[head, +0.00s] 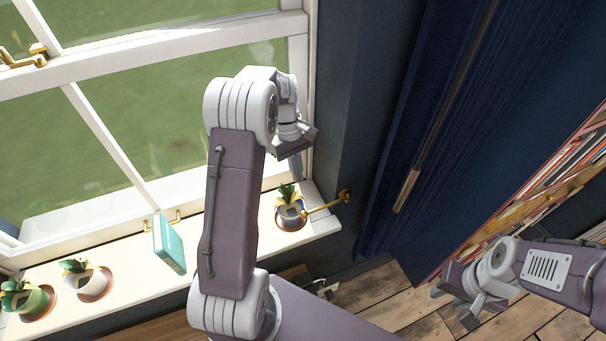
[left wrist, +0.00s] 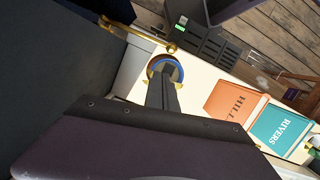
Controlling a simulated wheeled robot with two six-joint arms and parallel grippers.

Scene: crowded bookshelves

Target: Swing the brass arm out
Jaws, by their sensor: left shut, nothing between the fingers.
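The brass arm (head: 325,207) is a thin rod. It reaches from a mount (head: 345,195) on the dark wall, at the sill's right end, leftward beside a potted plant (head: 290,208). In the left wrist view the brass arm (left wrist: 138,33) runs along the sill's end, beyond my fingers. My left gripper (head: 292,148) is shut and empty, above the sill's right end and apart from the brass arm. Its closed fingers (left wrist: 163,92) point toward a blue-rimmed round pot (left wrist: 165,68). My right gripper (head: 455,302) is open at the lower right, far from the brass arm.
A teal book (head: 168,243) stands on the white windowsill (head: 120,250). In the left wrist view an orange book (left wrist: 235,101) is beside it. Two more potted plants stand at left. A dark blue curtain (head: 410,130) hangs right of the brass arm, before a bookshelf (head: 540,180).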

